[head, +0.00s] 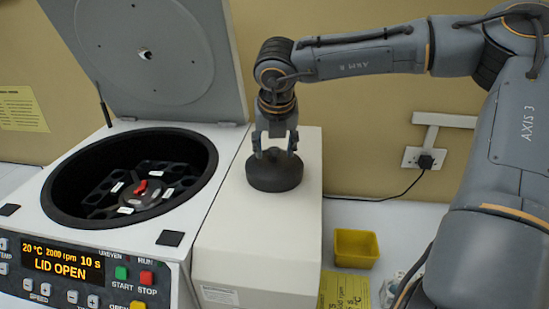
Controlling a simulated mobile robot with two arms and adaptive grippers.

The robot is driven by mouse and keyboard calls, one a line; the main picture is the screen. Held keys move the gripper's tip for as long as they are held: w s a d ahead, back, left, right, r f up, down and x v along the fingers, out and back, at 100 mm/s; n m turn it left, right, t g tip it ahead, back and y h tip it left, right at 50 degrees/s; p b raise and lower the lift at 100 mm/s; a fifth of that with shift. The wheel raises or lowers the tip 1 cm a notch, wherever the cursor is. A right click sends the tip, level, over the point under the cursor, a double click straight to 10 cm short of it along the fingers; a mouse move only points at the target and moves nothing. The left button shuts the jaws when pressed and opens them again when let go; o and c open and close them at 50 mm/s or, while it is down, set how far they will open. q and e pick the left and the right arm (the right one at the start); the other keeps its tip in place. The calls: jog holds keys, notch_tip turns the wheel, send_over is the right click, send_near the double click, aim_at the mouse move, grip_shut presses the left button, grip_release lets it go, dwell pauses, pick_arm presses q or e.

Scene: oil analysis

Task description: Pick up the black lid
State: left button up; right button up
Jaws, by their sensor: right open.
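The black lid (274,176) is a round dark disc with a raised knob on top. It lies on the flat beige top of the box-shaped unit beside the centrifuge. My right gripper (275,150) points straight down over the lid. Its jaws are open, with a finger on each side of the knob; whether they touch it I cannot tell. My left gripper is not in the head view.
The centrifuge (22,218) stands at left with its cover (150,55) raised; its display reads "LID OPEN". A rotor with a red knob (141,187) sits inside. A yellow bin (355,248) stands at right. A wall socket and cable are behind.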

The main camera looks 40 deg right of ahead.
jog(key=shift+w+d+f, duration=0.1)
jog(key=shift+w+f, duration=0.05)
jog(key=shift+f, duration=0.05)
jog(key=shift+r, duration=0.1)
jog(key=c, duration=0.3)
grip_shut()
